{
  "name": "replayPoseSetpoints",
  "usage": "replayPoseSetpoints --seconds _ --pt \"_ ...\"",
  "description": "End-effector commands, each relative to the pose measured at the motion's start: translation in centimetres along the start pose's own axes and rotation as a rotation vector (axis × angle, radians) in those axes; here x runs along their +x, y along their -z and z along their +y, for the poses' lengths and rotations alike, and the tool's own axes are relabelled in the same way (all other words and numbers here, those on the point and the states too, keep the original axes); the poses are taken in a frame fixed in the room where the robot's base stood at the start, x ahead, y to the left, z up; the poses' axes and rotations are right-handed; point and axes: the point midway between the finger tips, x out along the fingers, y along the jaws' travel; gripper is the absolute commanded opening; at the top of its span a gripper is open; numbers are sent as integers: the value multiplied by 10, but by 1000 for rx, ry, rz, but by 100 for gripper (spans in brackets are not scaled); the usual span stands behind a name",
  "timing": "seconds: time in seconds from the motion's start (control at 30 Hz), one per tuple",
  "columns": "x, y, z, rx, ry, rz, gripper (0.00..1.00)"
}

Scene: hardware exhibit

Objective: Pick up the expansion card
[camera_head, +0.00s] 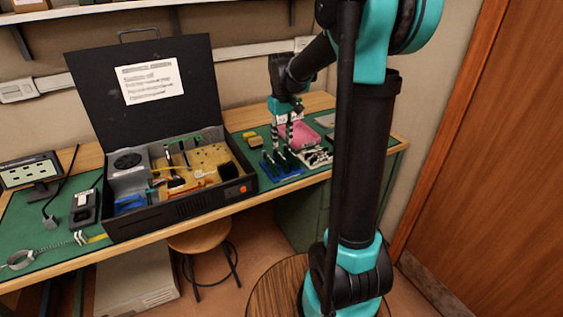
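My gripper (282,149) points down over the right part of the green bench mat, with its two striped fingers apart. Small blue and dark pieces (283,164) lie just under and beside the fingertips. No expansion card can be picked out for certain at this size; it may be among these pieces. The open black computer case (170,217) stands left of my gripper, with a tan board (211,158) and green, orange and dark parts inside. I see nothing held between the fingers, and I cannot tell whether they touch the pieces below.
A pink tray (300,135) sits behind my gripper, with small black-and-white parts (317,156) to its right. Yellow blocks (255,141) lie to its left. A small monitor (30,170) and a handset-like device (84,208) are at far left. A stool (203,237) stands below the bench.

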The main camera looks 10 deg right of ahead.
Motion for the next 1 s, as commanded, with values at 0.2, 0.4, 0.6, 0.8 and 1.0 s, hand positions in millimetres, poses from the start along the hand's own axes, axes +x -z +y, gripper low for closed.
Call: replayPoseSetpoints --seconds 0.2,0.4,0.6,0.8,1.0 --pt "34 0 0 0 0 0 30" --pt "45 0 0 1 0 0 30" --pt "69 -5 0 1 0 0 30" --pt "91 -6 0 0 0 0 30" --pt "95 -6 0 1 0 0 30"
